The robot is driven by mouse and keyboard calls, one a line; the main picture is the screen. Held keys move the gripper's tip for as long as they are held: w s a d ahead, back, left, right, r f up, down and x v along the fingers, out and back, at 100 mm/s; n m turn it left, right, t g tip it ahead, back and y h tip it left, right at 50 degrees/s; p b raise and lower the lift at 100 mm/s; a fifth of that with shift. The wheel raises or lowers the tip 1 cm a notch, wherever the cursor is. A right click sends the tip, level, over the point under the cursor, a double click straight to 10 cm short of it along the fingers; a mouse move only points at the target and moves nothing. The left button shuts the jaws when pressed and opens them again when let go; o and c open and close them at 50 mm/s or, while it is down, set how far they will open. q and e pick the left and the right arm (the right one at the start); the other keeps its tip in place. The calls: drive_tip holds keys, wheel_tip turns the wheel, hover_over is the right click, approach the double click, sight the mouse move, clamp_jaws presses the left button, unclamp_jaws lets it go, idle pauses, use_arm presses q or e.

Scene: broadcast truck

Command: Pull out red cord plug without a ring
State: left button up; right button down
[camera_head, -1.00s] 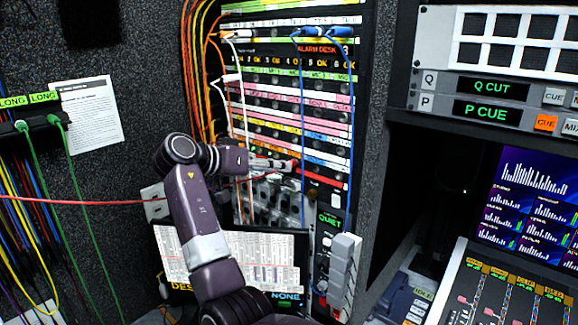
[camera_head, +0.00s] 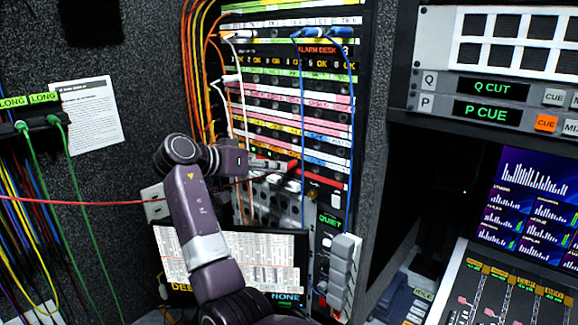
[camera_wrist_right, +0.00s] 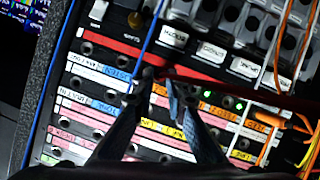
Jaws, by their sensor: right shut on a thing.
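My right gripper (camera_head: 288,168) reaches in from the lower left to the patch panel (camera_head: 262,127). Its fingers are shut on a red plug (camera_head: 293,166) in front of the panel's lower rows. In the right wrist view the fingertips (camera_wrist_right: 160,78) meet over the panel, and the plug between them is mostly hidden. I cannot tell whether it is still in its socket. A red cord (camera_head: 80,200) runs in from the left edge and passes behind my right arm. No ring can be made out. My left gripper is not in view.
Blue cords (camera_head: 301,110) and white cords (camera_head: 243,105) hang across the panel near the gripper. Orange cables (camera_head: 190,90) run along its left side. A screen (camera_head: 285,250) and a grey handset (camera_head: 343,270) sit below. A mixing desk (camera_head: 510,295) stands at right.

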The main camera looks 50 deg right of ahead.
drive_tip(key=shift+s+a, duration=0.15)
drive_tip(key=shift+a, duration=1.45)
idle(0.8)
drive_tip(key=shift+s+a, duration=0.15)
drive_tip(key=shift+a, duration=1.5)
drive_tip(key=shift+s+a, duration=0.1)
drive_tip(key=shift+a, duration=1.4)
